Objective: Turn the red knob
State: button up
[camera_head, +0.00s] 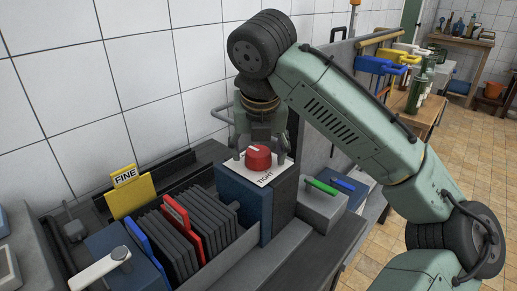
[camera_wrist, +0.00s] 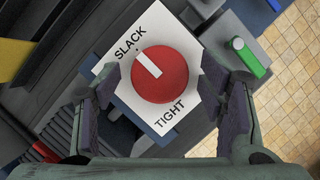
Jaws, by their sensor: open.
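The red knob (camera_head: 258,158) sits on a white label plate on top of a dark blue box in the head view. In the wrist view the round red knob (camera_wrist: 160,75) has a white pointer line aimed up and left, toward the word SLACK; TIGHT is printed on the opposite side. The label plate (camera_wrist: 122,88) lies under the knob. My gripper (camera_wrist: 160,92) is open, with one finger on each side of the knob and visible gaps between. In the head view my gripper (camera_head: 259,140) is directly over the box, pointing down.
A grey box with a green handle (camera_head: 321,187) stands right of the knob box. A rack of dark plates (camera_head: 195,225) with a red divider lies to the left, near a yellow FINE sign (camera_head: 126,176). A white lever (camera_head: 97,270) is at front left. A tiled wall rises behind.

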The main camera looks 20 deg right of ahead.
jog(key=shift+c, duration=0.4)
jog(key=c, duration=1.1)
